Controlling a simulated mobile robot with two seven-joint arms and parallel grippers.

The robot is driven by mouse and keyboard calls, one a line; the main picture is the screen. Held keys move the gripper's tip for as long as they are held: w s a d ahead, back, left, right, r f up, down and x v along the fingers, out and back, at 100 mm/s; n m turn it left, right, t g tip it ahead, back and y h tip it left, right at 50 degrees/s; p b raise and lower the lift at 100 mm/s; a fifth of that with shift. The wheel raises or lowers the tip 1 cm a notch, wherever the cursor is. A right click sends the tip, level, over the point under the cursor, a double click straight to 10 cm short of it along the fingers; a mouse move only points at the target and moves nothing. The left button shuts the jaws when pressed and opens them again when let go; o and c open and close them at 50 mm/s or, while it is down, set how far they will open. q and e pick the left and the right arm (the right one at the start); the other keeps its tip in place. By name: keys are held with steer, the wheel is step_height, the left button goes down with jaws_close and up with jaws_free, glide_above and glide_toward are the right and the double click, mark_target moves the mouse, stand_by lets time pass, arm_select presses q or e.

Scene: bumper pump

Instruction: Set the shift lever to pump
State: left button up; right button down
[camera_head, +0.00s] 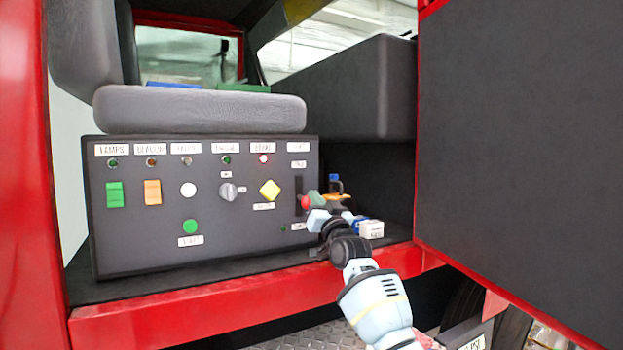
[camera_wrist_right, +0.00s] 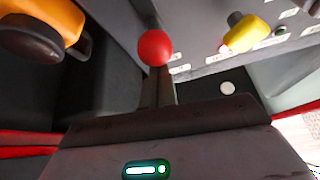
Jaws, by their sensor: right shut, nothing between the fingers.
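The shift lever's red ball knob (camera_head: 305,202) stands out from a dark upright slot (camera_head: 299,188) at the right end of the grey control panel (camera_head: 140,240). Small white labels sit above and below the slot, too small to read surely. The knob's exact place along the slot is hard to tell. My right gripper (camera_head: 316,214) is at the knob, partly hiding the slot's lower end. In the right wrist view the red knob (camera_wrist_right: 154,48) lies just beyond the shut fingers (camera_wrist_right: 160,85); contact cannot be told. My left gripper is out of view.
The panel also carries a yellow knob (camera_head: 270,190), a grey rotary knob (camera_head: 228,191), a green button (camera_head: 190,226) and coloured rocker switches. A seat cushion (camera_head: 200,110) overhangs it. Orange and blue items stand right of the panel. A large dark door panel (camera_head: 520,150) bounds the right.

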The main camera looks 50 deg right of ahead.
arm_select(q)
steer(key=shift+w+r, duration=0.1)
arm_select(e)
step_height(320, 180, down, 3)
steer(key=shift+w+r, duration=0.15)
steer(key=shift+r, duration=0.05)
steer(key=shift+f, duration=0.1)
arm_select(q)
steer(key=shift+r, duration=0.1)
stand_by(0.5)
